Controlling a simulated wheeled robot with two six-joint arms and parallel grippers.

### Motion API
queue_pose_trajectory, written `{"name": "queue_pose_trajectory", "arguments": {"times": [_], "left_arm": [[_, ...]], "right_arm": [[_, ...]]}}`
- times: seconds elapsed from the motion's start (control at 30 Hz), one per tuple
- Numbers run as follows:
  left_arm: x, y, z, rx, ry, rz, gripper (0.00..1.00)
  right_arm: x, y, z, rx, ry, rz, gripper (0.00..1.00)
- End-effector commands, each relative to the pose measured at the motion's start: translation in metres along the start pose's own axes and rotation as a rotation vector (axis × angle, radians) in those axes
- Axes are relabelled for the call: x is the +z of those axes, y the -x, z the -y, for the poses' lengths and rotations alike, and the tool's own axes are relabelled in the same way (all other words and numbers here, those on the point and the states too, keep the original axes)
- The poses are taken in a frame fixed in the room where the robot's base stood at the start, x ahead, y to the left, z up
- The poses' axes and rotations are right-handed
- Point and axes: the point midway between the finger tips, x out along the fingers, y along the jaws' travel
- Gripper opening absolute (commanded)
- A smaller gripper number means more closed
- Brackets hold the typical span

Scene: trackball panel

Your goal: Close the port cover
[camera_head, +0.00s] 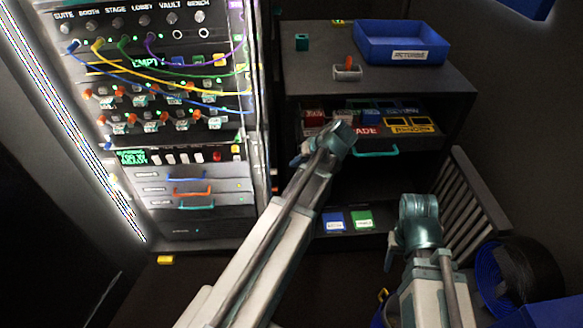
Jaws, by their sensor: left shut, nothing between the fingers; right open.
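The tall equipment rack (163,216) stands at the left with a row of labelled knobs, coloured cables, an "EMPTY" label and rows of small switches. I cannot make out which part is the port cover, or whether it is open. My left gripper (299,160) is at the end of the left arm, just right of the rack and in front of the cabinet's open drawer. It is shut and empty, partly hidden by the wrist. My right gripper (390,257) is lower and further right, in front of the cabinet's lower part. It is open, and its fingers are mostly hidden.
A slatted chair (463,205) stands at the right.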

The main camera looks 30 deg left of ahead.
Motion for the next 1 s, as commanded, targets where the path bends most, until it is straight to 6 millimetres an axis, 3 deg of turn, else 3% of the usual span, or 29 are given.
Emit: {"name": "queue_pose_trajectory", "arguments": {"times": [0.1, 0.43, 0.63, 1.0], "left_arm": [[0.003, -0.027, -0.003, -0.001, 0.001, 0.002, 0.0], [0.002, -0.072, -0.002, -0.001, 0.0, 0.002, 0.0], [0.001, -0.084, -0.001, 0.0, -0.002, 0.001, 0.0], [0.001, -0.085, -0.001, 0.001, -0.002, 0.001, 0.0]], "right_arm": [[-0.002, -0.024, 0.002, 0.0, 0.0, 0.0, 0.53], [-0.004, -0.059, 0.006, 0.0, 0.0, 0.0, 0.53], [-0.004, -0.067, 0.006, 0.0, 0.0, 0.0, 0.53], [-0.004, -0.068, 0.007, 0.0, 0.0, 0.0, 0.53]]}}
